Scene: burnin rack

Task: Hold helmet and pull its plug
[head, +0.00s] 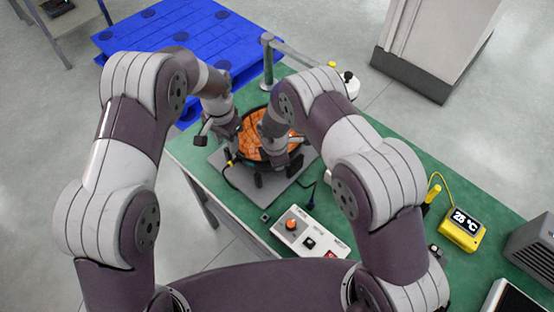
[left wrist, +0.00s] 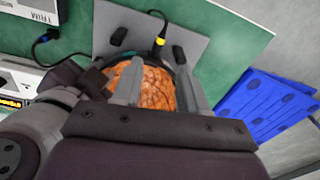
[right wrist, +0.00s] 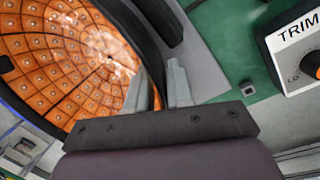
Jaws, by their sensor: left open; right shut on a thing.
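The helmet (head: 250,125), a dark-rimmed bowl with an orange dimpled inside, lies open side up on a grey plate (head: 264,193) on the green table. My right gripper (right wrist: 160,85) is shut on the helmet's dark rim at its right side. The orange inside fills the left of the right wrist view (right wrist: 70,60). The plug (left wrist: 160,42), with a yellow band and a black cable, is at the helmet's edge; it also shows in the head view (head: 229,158). My left gripper (left wrist: 160,88) is open over the helmet, its fingers apart from the plug.
A white control box (head: 310,232) with an orange knob stands at the table's front, a blue-banded cable end near it. A yellow thermometer (head: 463,230) reading about 25 °C is at right. A metal post (head: 267,62) stands behind the helmet. A blue pallet (head: 170,35) is beyond.

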